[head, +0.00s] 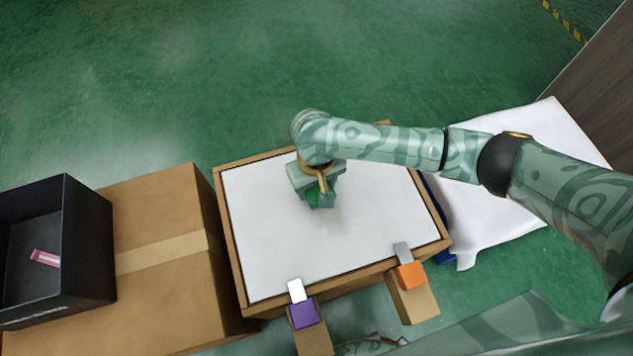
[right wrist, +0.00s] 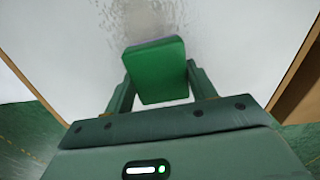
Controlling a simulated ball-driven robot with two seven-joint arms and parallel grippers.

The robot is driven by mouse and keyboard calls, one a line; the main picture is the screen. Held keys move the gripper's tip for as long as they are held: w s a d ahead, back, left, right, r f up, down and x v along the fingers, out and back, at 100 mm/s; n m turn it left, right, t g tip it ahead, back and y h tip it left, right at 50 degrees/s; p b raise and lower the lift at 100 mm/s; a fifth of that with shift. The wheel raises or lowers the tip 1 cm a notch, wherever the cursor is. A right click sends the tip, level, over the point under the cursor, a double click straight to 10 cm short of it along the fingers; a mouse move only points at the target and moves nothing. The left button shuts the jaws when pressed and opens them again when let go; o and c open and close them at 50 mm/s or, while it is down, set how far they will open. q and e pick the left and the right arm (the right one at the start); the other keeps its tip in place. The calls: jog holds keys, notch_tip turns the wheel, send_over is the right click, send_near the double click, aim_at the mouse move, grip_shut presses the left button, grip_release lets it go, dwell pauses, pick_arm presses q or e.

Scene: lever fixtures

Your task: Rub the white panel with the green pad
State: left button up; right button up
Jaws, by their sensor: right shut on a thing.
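The white panel (head: 270,240) lies in a wooden frame in the middle of the head view. It also fills much of the right wrist view (right wrist: 60,50), with a greyish, streaked patch beyond the pad. The green pad (right wrist: 157,72) sits between the fingers of my right gripper (right wrist: 157,90), which is shut on it. In the head view my right gripper (head: 324,198) is over the upper middle of the panel, and the pad (head: 314,195) is partly hidden by it. I cannot tell whether the pad touches the panel. My left gripper is not in view.
A cardboard box (head: 165,215) and a black bin (head: 85,240) with a pink item (head: 45,258) stand at the left. Purple (head: 304,314) and orange (head: 411,275) blocks stand at the panel's near edge. A white cloth-like sheet (head: 540,130) lies at the right.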

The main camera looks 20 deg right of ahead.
jog(key=shift+f, duration=0.95)
dwell(0.3)
